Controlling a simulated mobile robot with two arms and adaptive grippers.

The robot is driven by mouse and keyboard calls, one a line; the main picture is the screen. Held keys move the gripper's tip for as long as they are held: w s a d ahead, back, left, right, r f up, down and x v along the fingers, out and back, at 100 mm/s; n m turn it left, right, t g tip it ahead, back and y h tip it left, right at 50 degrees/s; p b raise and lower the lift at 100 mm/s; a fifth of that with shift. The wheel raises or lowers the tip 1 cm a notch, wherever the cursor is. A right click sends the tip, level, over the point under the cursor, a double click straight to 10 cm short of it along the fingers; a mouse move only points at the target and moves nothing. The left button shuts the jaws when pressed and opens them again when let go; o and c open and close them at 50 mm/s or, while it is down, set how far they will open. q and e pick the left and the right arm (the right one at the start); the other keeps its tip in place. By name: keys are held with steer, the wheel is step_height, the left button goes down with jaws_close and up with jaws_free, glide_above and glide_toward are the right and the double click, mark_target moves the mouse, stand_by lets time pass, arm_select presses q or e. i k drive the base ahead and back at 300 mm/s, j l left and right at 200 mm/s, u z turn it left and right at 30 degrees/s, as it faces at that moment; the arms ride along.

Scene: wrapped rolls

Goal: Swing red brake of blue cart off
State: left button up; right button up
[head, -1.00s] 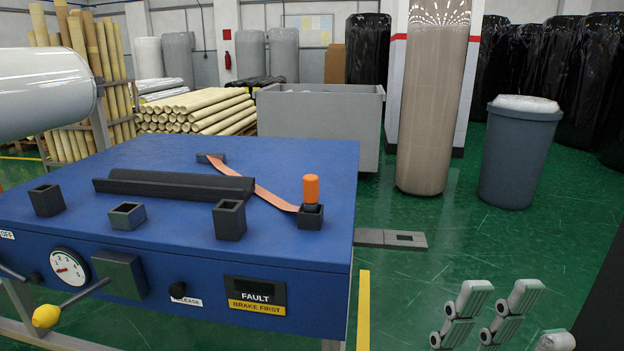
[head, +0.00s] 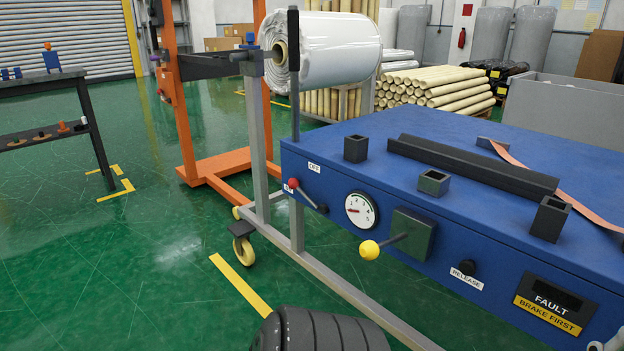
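The blue cart (head: 455,215) fills the right side of the head view. On its front panel, near the left corner, a short lever with a red knob (head: 293,184) rises up and left from a dark pivot. An OFF label (head: 314,167) sits above and right of the knob. The knob partly covers another label at the panel's left end, so I cannot read that one fully. A dark ribbed part of my arm rises at the bottom centre, below and apart from the cart.
A yellow-knobbed lever (head: 370,250) and a dial (head: 360,210) are beside the red lever. A white wrapped roll (head: 330,48) hangs on a grey stand behind the cart. An orange frame (head: 205,170) stands farther left. Green floor (head: 120,270) is clear at front left.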

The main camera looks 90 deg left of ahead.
mark_target(294, 183)
steer(key=k+j+u, duration=0.1)
steer(key=j+u, duration=1.05)
steer(key=u, duration=0.15)
steer(key=i+j, duration=0.1)
steer(key=j, duration=1.15)
steer(key=i+j, duration=0.15)
steer(key=j, duration=1.15)
steer(key=i, duration=0.05)
